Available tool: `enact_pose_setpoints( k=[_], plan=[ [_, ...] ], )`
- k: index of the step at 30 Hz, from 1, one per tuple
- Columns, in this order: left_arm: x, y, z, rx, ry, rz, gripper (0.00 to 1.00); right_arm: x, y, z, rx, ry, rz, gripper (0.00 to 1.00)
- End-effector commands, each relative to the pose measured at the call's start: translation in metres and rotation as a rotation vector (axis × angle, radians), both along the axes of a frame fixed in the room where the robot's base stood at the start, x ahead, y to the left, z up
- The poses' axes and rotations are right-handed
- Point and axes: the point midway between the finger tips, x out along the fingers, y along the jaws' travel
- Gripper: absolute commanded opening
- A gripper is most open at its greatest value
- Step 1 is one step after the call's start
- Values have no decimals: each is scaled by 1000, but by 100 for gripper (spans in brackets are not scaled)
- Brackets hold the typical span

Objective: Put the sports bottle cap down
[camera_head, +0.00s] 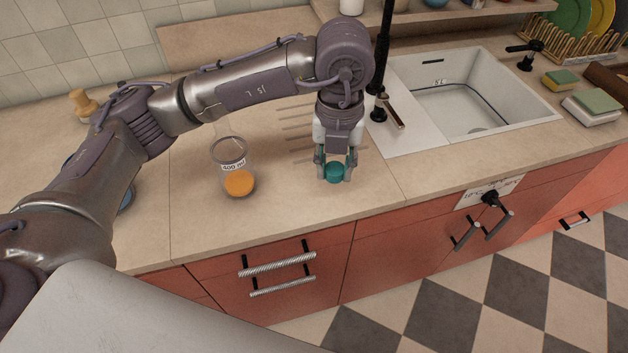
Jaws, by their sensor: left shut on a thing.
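My left gripper (335,173) points down over the counter, left of the sink. It is shut on the teal sports bottle cap (334,172), which sits between its fingertips at or just above the counter surface; I cannot tell if it touches. A clear sports bottle (233,168) with white lettering and orange contents stands upright on the counter (285,200), left of the gripper and apart from it. My arm partly covers the area behind the bottle. My right gripper is not in view.
The white sink (466,90) with a black faucet (381,60) lies to the right. Sponges (597,101) and a rack of plates (575,42) are at the far right. A wooden-topped object (82,100) stands at the back left. Bare counter lies between bottle and gripper.

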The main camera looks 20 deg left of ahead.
Motion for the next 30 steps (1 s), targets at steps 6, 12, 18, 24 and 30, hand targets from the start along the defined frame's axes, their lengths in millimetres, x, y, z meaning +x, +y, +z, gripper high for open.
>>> enact_pose_setpoints(
  k=[6,12,18,24,30],
  plan=[
    [-13,-14,-8,-1,3,582,0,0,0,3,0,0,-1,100],
    [-19,-20,-12,1,2,951,0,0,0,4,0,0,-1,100],
    [-17,-18,-17,1,2,1091,0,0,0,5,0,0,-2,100],
    [11,9,-42,4,8,1102,0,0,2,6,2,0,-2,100],
    [44,41,-64,6,3,1100,0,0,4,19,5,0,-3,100]
  ],
)
